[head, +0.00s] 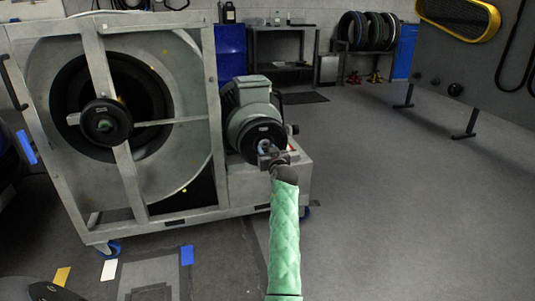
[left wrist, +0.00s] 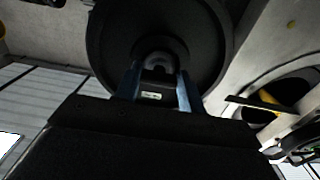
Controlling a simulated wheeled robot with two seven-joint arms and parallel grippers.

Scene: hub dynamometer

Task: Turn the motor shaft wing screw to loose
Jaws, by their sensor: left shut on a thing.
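The motor (head: 248,98) is a grey-green unit with a dark round front, mounted on the right side of the dynamometer frame. In the left wrist view its black disc (left wrist: 110,45) fills the upper middle. My left gripper (head: 264,147) is at the centre of the motor's front, at the end of the green-sleeved arm. In the left wrist view its two bluish fingers (left wrist: 157,90) close on the motor shaft wing screw (left wrist: 157,62), a dark rounded piece in the middle of the disc. Most of the screw is hidden by the fingers. My right gripper is not in view.
The dynamometer's large wheel (head: 190,130) stands in a grey frame (head: 213,100) left of the motor. A dark panel (head: 475,65) on legs stands at the right. Tyres (head: 368,30) sit on a rack at the back. The floor at the right is clear.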

